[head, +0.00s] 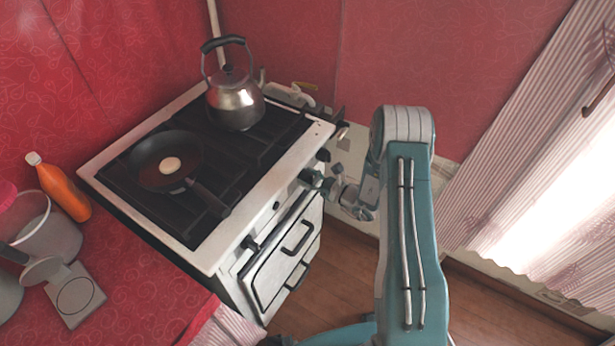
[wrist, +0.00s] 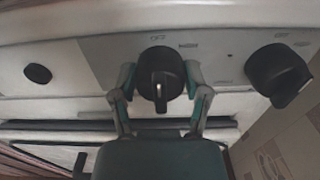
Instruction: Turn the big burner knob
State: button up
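The stove (head: 225,250) has a front panel with several dark knobs. In the wrist view a black round knob (wrist: 161,77) with a raised grip bar pointing down sits at the centre. My gripper (wrist: 160,80) has one finger on each side of this knob. The fingers look spread around it, and I cannot tell whether they touch it. A second large black knob (wrist: 280,76) is to the right, its bar tilted. A smaller black knob (wrist: 38,73) is at the left. In the head view my gripper (head: 326,184) is at the panel's right part, small and partly hidden.
A kettle (head: 235,103) stands on the back of the hob, and a frying pan (head: 150,163) with a pale round item at the front left. Oven handles (head: 297,238) project below the panel. An orange bottle (head: 64,190) stands on the red counter (head: 140,290). Wooden floor lies in front.

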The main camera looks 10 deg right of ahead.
jog(key=shift+w+m, duration=0.1)
jog(key=shift+m, duration=0.2)
jog(key=m, duration=0.6)
jog(key=shift+w+d, duration=0.15)
jog(key=m, duration=0.6)
jog(key=shift+f+m, duration=0.1)
jog(key=shift+m, duration=0.2)
jog(key=m, duration=0.3)
jog(key=shift+f+m, duration=0.15)
jog(key=shift+m, duration=0.15)
jog(key=m, duration=0.3)
jog(key=shift+f+m, duration=0.1)
jog(key=shift+m, duration=0.2)
jog(key=m, duration=0.6)
jog(key=shift+f, duration=0.2)
jog(key=shift+m, duration=0.4)
